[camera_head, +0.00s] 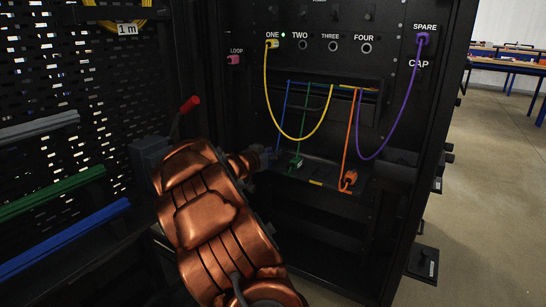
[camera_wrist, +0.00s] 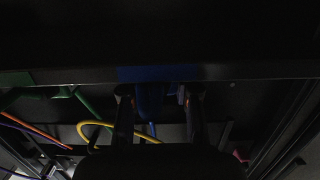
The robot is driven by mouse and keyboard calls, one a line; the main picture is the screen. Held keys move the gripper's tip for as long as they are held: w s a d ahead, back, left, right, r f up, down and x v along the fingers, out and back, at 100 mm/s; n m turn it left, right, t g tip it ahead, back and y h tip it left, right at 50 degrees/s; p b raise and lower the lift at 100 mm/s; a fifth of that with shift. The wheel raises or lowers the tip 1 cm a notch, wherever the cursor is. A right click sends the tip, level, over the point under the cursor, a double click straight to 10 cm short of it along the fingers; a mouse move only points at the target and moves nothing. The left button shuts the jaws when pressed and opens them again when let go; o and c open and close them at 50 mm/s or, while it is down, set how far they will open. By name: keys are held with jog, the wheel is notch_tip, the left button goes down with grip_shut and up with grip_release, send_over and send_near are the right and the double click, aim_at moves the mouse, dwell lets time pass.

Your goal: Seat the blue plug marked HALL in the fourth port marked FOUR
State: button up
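The blue cable (camera_head: 283,115) hangs from the small shelf down to my gripper (camera_head: 262,160), low at the left of the rack. My arm partly hides the gripper there. In the wrist view a dark blue plug (camera_wrist: 150,98) lies between the two fingers of my gripper (camera_wrist: 157,96). It is too dark to tell whether both fingers touch it, and no HALL marking is readable. Port FOUR (camera_head: 367,48) is a round, empty socket at the upper right of the panel.
A yellow plug (camera_head: 272,44) sits at ONE beside a green light. TWO (camera_head: 303,45) and THREE (camera_head: 333,46) look empty. A purple plug (camera_head: 422,39) sits at SPARE, a pink one (camera_head: 234,60) at LOOP. Green (camera_head: 296,162) and orange (camera_head: 349,180) plugs rest low; cables hang before the panel.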

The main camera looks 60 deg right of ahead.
grip_shut()
jog(key=shift+r+p, duration=2.1)
jog(key=shift+p, duration=0.4)
jog(key=shift+a, duration=0.15)
jog(key=shift+a+p, duration=1.1)
jog(key=shift+a, duration=1.65)
jog(key=s+d+r+p, duration=0.1)
jog(key=s+r+p, duration=0.8)
jog(key=s+r, duration=0.3)
jog(key=s+d+r+p, duration=0.1)
jog(key=s+r+p, duration=0.9)
jog(key=r, duration=0.8)
jog(key=shift+s+d+r, duration=0.15)
jog(key=shift+s+r, duration=0.25)
jog(key=shift+s, duration=0.7)
jog(key=shift+d, duration=0.15)
